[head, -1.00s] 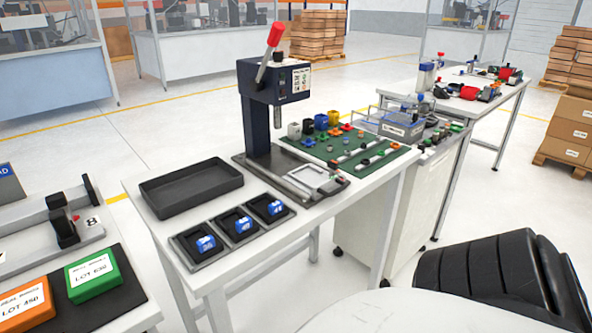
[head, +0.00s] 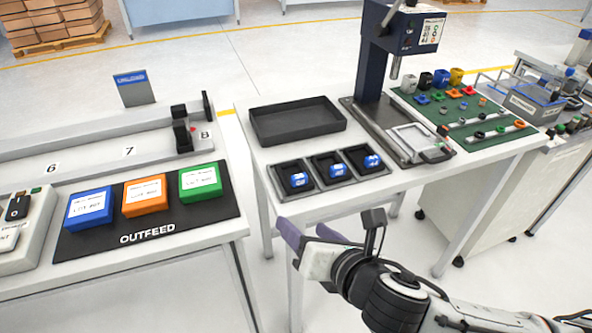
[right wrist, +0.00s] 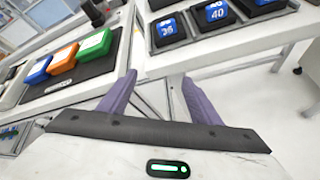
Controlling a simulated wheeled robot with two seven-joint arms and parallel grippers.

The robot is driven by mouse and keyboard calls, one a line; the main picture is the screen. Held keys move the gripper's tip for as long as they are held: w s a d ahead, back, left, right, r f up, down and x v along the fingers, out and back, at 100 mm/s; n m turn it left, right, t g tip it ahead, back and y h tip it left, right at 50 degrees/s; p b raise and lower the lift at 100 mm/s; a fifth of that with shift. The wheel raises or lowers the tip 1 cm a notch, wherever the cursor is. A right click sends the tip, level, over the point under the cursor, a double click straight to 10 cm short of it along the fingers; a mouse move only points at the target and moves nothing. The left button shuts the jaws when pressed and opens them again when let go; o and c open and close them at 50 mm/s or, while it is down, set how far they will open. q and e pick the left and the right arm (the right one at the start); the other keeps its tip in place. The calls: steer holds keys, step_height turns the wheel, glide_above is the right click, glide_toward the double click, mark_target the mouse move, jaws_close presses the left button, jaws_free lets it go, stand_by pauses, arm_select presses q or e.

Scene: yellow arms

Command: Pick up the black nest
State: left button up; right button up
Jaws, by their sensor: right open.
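Three black square nests stand in a row at the white table's front left, each holding a blue numbered block: left (head: 307,190), middle (head: 346,179), right (head: 381,169). A small black cup (head: 426,82) stands on the green mat behind. I cannot tell which black item is the named nest. My right gripper (head: 287,238) has purple fingers; it is open and empty, in front of the table and apart from the nests. My left gripper is out of view.
An empty black tray (head: 297,133) lies behind the nests. A dark press (head: 375,60) stands to their right, beside the green mat (head: 480,112) with small coloured parts. At left, an outfeed mat (head: 222,207) carries blue, orange and green blocks. Floor shows between the tables.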

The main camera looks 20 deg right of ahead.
mark_target(301, 180)
step_height(301, 180, up, 5)
steer(key=d+n+t+h, duration=0.1)
steer(key=d+n, duration=0.2)
steer(key=n, duration=0.2)
steer(key=x, duration=0.3)
steer(key=r+x, duration=0.1)
steer(key=x, duration=0.6)
steer(key=shift+w, duration=0.65)
steer(key=shift+r, duration=0.1)
steer(key=c, duration=1)
